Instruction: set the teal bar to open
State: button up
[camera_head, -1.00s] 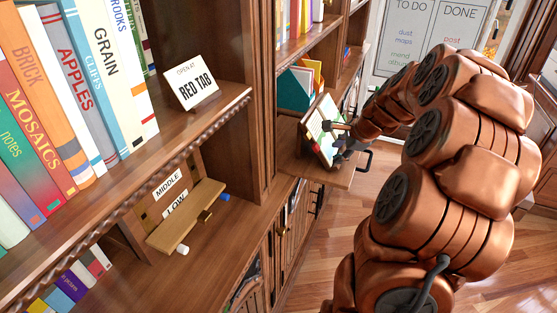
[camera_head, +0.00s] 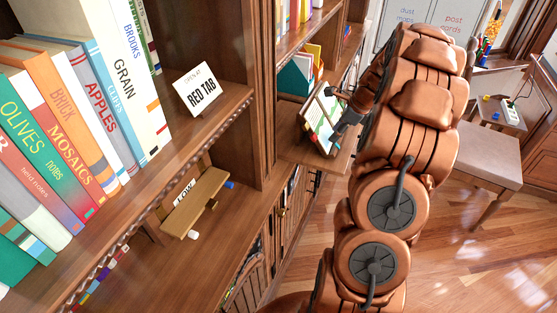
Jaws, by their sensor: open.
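I cannot make out a distinct teal bar. A tilted panel (camera_head: 318,120) with a pale, multicoloured face and dark edge stands on a pull-out shelf in the middle of the view. My gripper (camera_head: 335,101) is at its right edge, with dark fingers beside the face; whether they touch it is too small to tell. My copper arm hides what lies behind it. A white card (camera_head: 202,89) on the left shelf reads "OPEN AT RED TAB". A teal holder (camera_head: 295,76) with yellow papers stands behind the panel.
A row of books (camera_head: 65,125) fills the left shelf. Below it is a wooden plank (camera_head: 194,203) with a "LOW" label (camera_head: 185,192). A chair (camera_head: 478,152) and a side table with a white power strip (camera_head: 511,113) stand right. Wooden floor (camera_head: 480,260) is open at lower right.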

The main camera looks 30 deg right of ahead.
jog(key=shift+w+d+m+p, duration=0.1)
jog(key=shift+d+m+p, duration=0.1)
jog(key=shift+m+p, duration=0.15)
jog(key=b+v, duration=0.3)
jog(key=v, duration=0.4)
jog(key=s+a+r+n+g, duration=0.1)
jog(key=s+a+n, duration=0.2)
jog(key=a, duration=0.7)
jog(key=s+a+n+g, duration=0.1)
jog(key=s+a+n, duration=0.2)
jog(key=a+n, duration=0.5)
jog(key=s+a+r+n+g, duration=0.1)
jog(key=a+n, duration=0.4)
jog(key=a, duration=0.7)
jog(key=shift+s+a+r+g+b, duration=0.15)
jog(key=shift+s+r+g+b, duration=0.3)
jog(key=shift+s, duration=0.5)
jog(key=shift+f+n, duration=0.1)
jog(key=shift+n, duration=0.15)
